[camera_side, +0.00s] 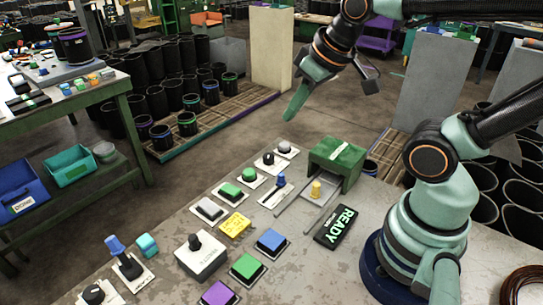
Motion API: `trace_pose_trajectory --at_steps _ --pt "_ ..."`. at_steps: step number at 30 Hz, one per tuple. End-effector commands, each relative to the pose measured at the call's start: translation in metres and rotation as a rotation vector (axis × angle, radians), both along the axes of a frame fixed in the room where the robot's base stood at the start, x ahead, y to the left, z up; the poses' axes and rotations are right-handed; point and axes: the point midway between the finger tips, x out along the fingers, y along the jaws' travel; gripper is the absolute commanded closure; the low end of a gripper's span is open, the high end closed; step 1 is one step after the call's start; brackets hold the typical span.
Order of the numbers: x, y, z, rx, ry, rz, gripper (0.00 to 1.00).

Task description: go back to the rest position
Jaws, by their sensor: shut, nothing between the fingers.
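My gripper (291,115) hangs in the air above the far edge of the work table (300,262), fingers pointing down and to the left. Its fingers are together and nothing is held. It is apart from everything on the table. My arm rises from its dark blue base at the table's right side, with the upper links running out of the top of the picture.
The table holds a green box (338,157) with its drawer out and a yellow knob (316,189) there, a READY sign (337,227), a blue button (271,241), a green button (246,266), a purple button (217,294) and a joystick box (199,257). Air around my gripper is clear.

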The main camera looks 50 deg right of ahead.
Motion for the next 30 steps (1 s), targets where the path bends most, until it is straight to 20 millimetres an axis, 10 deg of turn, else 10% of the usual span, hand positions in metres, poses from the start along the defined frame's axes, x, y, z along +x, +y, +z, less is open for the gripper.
trace_pose_trajectory --at_steps 20,30 --pt "0.002 0.0 0.001 -0.008 0.005 0.014 1.0" --pt "0.035 -0.005 0.003 -0.154 0.119 0.321 1.0"
